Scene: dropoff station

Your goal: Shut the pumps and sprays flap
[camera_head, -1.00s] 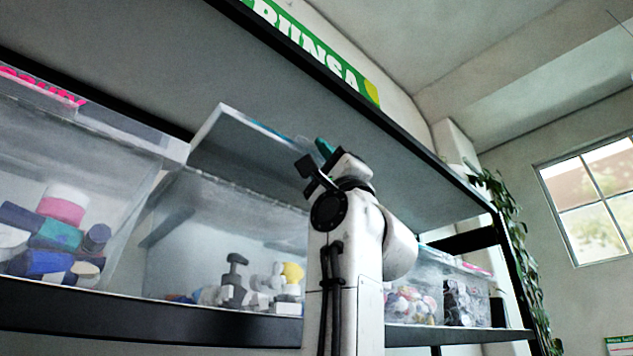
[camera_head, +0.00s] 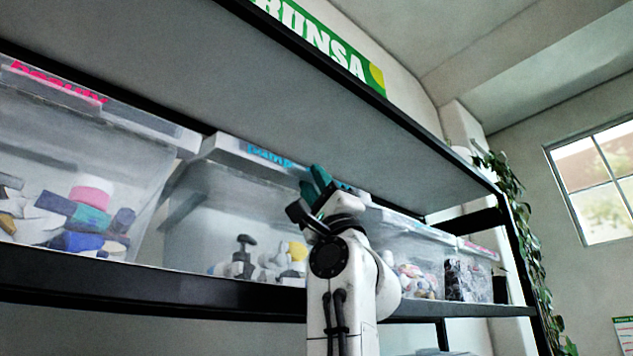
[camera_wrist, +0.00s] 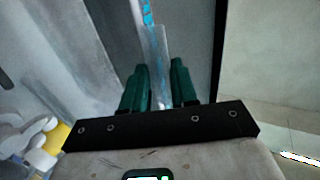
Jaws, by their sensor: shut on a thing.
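The pumps and sprays flap (camera_head: 222,148) is a pale lid with blue lettering, partly hidden by my gripper. It lies low and nearly level over the clear bin (camera_head: 200,225). I cannot tell whether its front edge is fully seated. Inside are a dark pump (camera_head: 243,258) and pale and yellow pieces (camera_head: 297,250). My gripper (camera_head: 317,183) has green fingers and is at the flap's front edge. In the wrist view, the fingers of my gripper (camera_wrist: 158,75) are shut on the flap's clear edge strip (camera_wrist: 160,55), with blue lettering above it.
A clear bin (camera_head: 150,165) with red lettering and coloured bottles stands to the left. More lidded bins (camera_head: 470,270) stand to the right. The shelf above (camera_head: 300,100) hangs close over the lids. The black shelf edge (camera_head: 130,300) runs below the bins.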

